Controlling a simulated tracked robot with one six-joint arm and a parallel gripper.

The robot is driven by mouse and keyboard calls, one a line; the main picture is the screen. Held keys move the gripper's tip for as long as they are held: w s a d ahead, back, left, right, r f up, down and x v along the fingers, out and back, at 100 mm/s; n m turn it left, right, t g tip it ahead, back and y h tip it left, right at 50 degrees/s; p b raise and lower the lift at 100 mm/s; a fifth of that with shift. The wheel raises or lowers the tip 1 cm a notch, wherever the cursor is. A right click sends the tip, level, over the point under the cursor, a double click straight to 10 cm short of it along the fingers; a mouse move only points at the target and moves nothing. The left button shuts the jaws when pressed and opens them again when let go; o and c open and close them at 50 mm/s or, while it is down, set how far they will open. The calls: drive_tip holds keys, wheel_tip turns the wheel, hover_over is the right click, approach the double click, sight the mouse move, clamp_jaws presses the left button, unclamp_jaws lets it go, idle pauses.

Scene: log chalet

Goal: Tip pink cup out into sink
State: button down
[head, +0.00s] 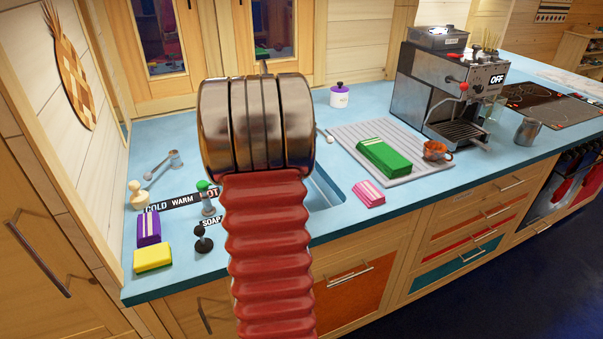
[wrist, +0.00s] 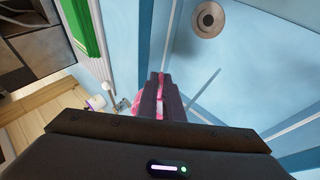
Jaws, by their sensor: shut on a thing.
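In the wrist view my gripper (wrist: 160,88) is shut on the pink cup (wrist: 137,103). Only small pink parts of the cup show beside and between the dark fingers; its opening, tilt and contents cannot be made out. The blue sink (wrist: 250,75) lies below and to the right of the fingers, with its round metal drain (wrist: 208,19) near the top of the picture. In the head view my arm hides the gripper, the cup and most of the sink; only the sink's right edge (head: 325,188) shows.
The coffee machine (head: 450,90) stands at right. Tap levers (head: 206,198), purple (head: 148,228) and yellow (head: 153,259) sponges are left.

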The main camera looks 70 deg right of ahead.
drive_tip(key=shift+w+h, duration=0.15)
drive_tip(key=shift+h, duration=0.15)
drive_tip(key=shift+w+a+r, duration=0.2)
drive_tip(key=shift+a+r, duration=0.05)
drive_tip(key=shift+r, duration=0.25)
drive_tip(key=shift+w+a+r, duration=0.2)
drive_tip(key=shift+a+r, duration=0.05)
drive_tip(key=shift+r, duration=0.25)
idle(1.4)
drive_tip(key=shift+r+t+y, duration=0.2)
drive_tip(key=shift+t+y, duration=0.1)
drive_tip(key=shift+y, duration=0.3)
drive_tip(key=shift+r+y, duration=0.15)
drive_tip(key=shift+y, duration=0.15)
drive_tip(key=shift+r+m+t+y, duration=0.35)
drive_tip(key=shift+t+y, duration=0.25)
drive_tip(key=shift+t, duration=0.1)
